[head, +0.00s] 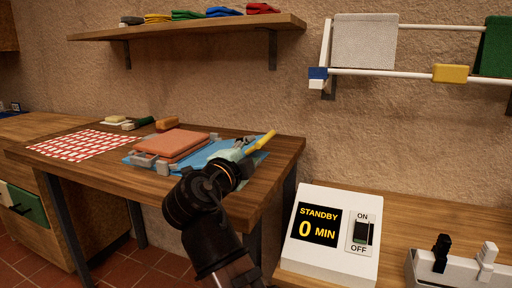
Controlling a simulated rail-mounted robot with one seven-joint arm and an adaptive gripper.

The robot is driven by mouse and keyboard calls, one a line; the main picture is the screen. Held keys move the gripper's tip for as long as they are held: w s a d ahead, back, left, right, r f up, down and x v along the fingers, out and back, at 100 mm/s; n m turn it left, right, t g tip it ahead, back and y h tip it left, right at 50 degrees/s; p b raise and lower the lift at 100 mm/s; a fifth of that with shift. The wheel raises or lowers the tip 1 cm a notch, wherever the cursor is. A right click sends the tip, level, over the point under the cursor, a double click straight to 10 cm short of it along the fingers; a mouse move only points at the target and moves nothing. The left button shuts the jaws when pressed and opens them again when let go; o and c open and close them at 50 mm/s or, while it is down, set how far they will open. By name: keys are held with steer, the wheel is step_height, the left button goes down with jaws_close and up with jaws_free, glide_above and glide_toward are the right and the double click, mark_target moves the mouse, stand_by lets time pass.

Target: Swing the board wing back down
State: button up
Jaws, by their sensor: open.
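A salmon-coloured flat block or board (172,144) with grey pieces at its edges lies on the wooden table (285,150). A blue sheet (222,147) is spread beside and partly under it. I cannot tell for certain which part is the board wing. A yellow bar (262,141) slants up to the right, just beyond my gripper. My gripper (242,147) is over the right part of the blue sheet, close to the yellow bar; it is open. My wrist hides much of what lies below, and I cannot tell whether the fingers touch anything.
A red-and-white checked cloth (88,143) lies on the table's left. Small blocks (166,123) lie at the back. A white switch box (330,235) reading "STANDBY 0 MIN" stands front right. A shelf with folded cloths (190,26) and a wall rail (410,75) are above.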

steer(key=shift+s+a, duration=0.25)
steer(key=shift+s, duration=0.3)
